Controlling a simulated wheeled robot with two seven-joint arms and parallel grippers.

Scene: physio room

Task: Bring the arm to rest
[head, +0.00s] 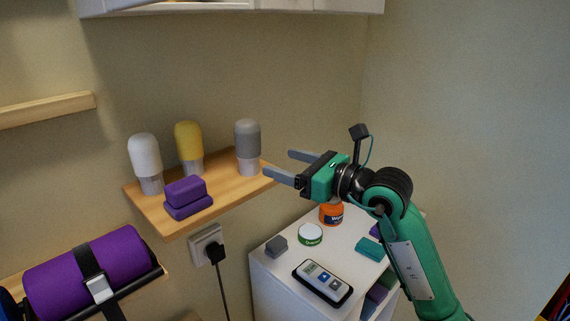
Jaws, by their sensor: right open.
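My right arm is green and comes in from the lower right. Its right gripper (283,166) is open and empty, with its two grey fingers pointing left. The fingertips are at the right end of the wooden shelf (222,196), close to a grey bottle-shaped thing (248,146) in the picture. I cannot tell whether they touch the shelf. My left gripper is not in view.
The shelf also bears white (146,163) and yellow (189,147) bottle shapes and purple blocks (187,197). Below the arm, a white cabinet (262,267) bears a remote-like device (322,281), an orange jar (331,213) and small blocks. A purple roll (70,280) lies lower left.

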